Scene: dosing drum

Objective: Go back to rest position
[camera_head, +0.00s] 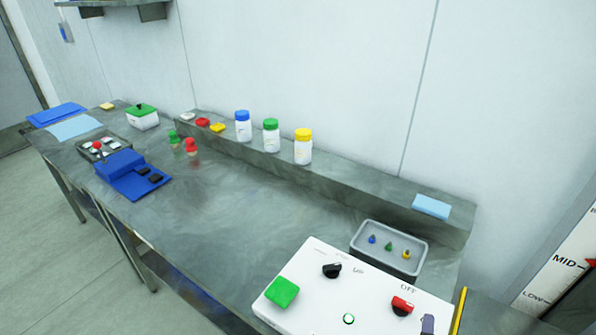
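Neither of my grippers shows in the head view, and no arm reaches over the table. The steel worktable (215,215) runs from the far left to the near right. On it nearby stands a white control box (318,295) with a green square button (282,291), a black knob (332,270) and a red knob (402,306). A grey tray (388,241) behind the box holds a few small coloured pieces. Nothing in view is held.
A raised ledge (345,185) along the wall carries blue-, green- and yellow-lidded jars (271,136). A blue device (130,174), a green-lidded box (142,117) and small red and green items (191,147) are farther left. The middle of the table is clear.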

